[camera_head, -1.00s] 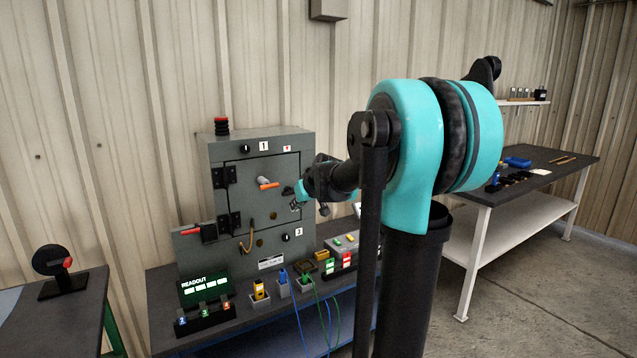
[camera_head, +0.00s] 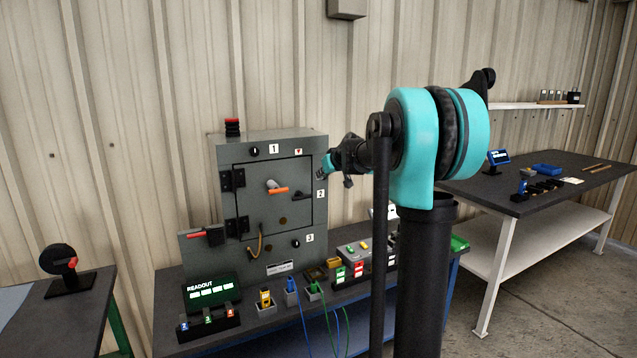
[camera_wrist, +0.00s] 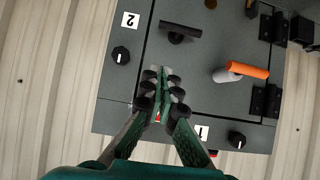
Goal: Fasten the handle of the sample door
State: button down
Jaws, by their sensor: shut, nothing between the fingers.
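The grey cabinet (camera_head: 272,146) stands on a dark bench, and its front door (camera_head: 262,172) is flush with the frame. An orange-tipped handle (camera_head: 278,191) on a pale hub is near the door's middle; it also shows in the wrist view (camera_wrist: 247,70). A black T-shaped handle (camera_wrist: 180,32) is near the door edge by label 2, and it shows in the head view (camera_head: 303,195). I cannot tell which one the task means. My gripper (camera_head: 323,174) is shut and empty, apart from both handles. In the wrist view my fingertips (camera_wrist: 160,90) overlap the door edge.
Black knobs sit beside label 1 (camera_head: 274,149), label 2 (camera_wrist: 131,20) and label 3 (camera_head: 310,238). A red-handled lever (camera_head: 205,234) is on the left box. A readout (camera_head: 208,290), plugs and cables crowd the bench front. Another table (camera_head: 600,172) stands right.

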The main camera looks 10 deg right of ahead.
jog(key=s+f+x, duration=0.1)
jog(key=f+x, duration=0.1)
jog(key=x, duration=0.9)
jog(key=shift+f, duration=0.3)
